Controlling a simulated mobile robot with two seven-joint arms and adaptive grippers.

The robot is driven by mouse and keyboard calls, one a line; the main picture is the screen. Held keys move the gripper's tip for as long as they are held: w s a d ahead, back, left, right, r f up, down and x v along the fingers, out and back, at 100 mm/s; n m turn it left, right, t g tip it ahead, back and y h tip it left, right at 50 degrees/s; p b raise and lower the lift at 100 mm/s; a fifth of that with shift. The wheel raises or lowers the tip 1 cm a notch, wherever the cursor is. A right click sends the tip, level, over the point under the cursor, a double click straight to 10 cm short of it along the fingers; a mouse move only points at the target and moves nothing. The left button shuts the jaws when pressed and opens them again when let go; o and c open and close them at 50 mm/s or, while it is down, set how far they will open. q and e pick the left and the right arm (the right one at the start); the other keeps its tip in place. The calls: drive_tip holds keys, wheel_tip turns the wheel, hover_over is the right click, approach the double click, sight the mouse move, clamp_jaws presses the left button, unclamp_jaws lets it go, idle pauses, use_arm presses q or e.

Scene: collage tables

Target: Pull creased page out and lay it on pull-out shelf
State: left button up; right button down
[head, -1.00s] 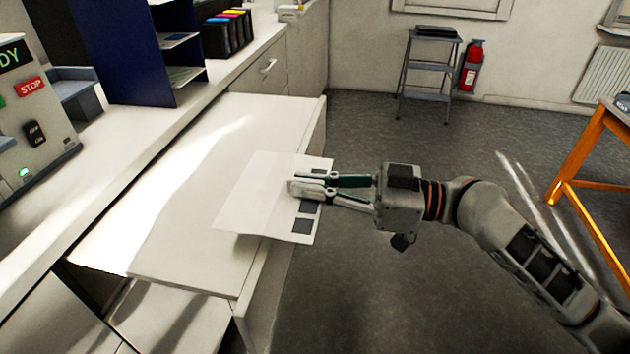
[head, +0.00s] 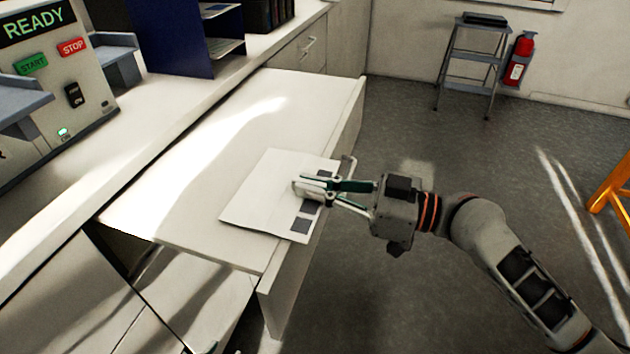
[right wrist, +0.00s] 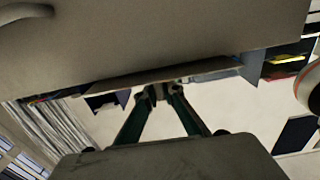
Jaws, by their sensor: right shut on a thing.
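The page (head: 262,190) is a white sheet with dark square patches along its right edge. It is at the outer front part of the white pull-out shelf (head: 200,205), flat or nearly so; I cannot tell whether all of it touches the shelf. My right gripper (head: 308,187) reaches in from the right and is shut on the page's right edge. In the right wrist view its fingers (right wrist: 160,93) meet the edge of a thin sheet, seen almost edge-on. My left gripper is not in view.
The control panel (head: 60,75) at left reads READY, with START and STOP buttons. A dark blue divider (head: 180,40) stands on the counter behind the shelf. Bare shelf surface lies left of and behind the page. A step stool (head: 475,60) and fire extinguisher (head: 518,60) are far off.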

drive_tip(key=c, duration=2.1)
unclamp_jaws()
drive_tip(key=shift+d, duration=0.1)
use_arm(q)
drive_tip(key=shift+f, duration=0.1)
use_arm(e)
drive_tip(key=v, duration=1.1)
drive_tip(key=shift+s+d, duration=0.2)
drive_tip(key=shift+d, duration=0.15)
